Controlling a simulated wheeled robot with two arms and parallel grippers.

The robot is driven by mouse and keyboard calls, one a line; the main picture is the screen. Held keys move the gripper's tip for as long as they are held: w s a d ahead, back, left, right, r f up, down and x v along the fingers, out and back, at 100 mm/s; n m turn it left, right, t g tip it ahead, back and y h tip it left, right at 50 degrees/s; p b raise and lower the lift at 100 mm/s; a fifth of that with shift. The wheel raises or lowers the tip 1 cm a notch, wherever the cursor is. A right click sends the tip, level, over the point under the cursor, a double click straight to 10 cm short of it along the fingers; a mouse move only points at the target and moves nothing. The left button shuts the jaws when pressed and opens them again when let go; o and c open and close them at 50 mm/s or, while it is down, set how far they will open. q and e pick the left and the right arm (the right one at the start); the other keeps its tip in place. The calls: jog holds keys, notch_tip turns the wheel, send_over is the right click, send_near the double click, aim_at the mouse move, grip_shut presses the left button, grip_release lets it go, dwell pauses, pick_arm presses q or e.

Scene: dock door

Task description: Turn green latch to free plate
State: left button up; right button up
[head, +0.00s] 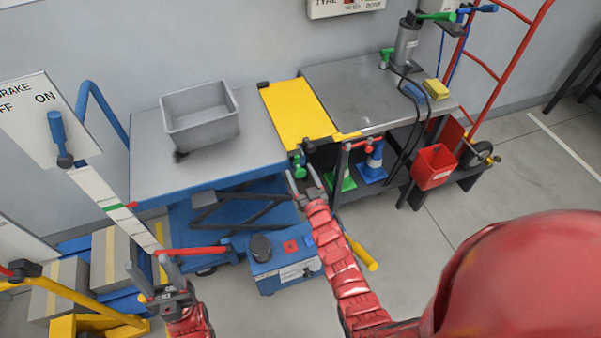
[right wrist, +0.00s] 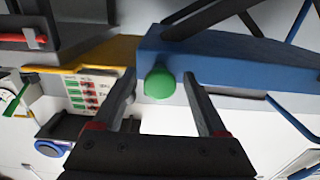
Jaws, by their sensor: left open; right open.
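The green latch (head: 299,167) hangs below the near edge of the yellow plate (head: 298,108), which lies between the grey-topped lift table and the metal bench. In the right wrist view the latch's round green end (right wrist: 160,83) shows between the two fingertips, against a blue beam. My right gripper (head: 302,173) is open just in front of the latch, its fingers (right wrist: 160,92) on either side of the knob in the picture. Contact cannot be told. My left gripper (head: 147,263) is open and empty at the lower left, near a red lever (head: 197,251).
A grey bin (head: 201,115) stands on the lift table (head: 150,180). A blue box with a black knob (head: 285,268) is below my right arm. Open floor lies at the right.

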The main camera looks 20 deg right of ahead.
jog(key=shift+w, duration=0.15)
grip_shut()
dwell(0.4)
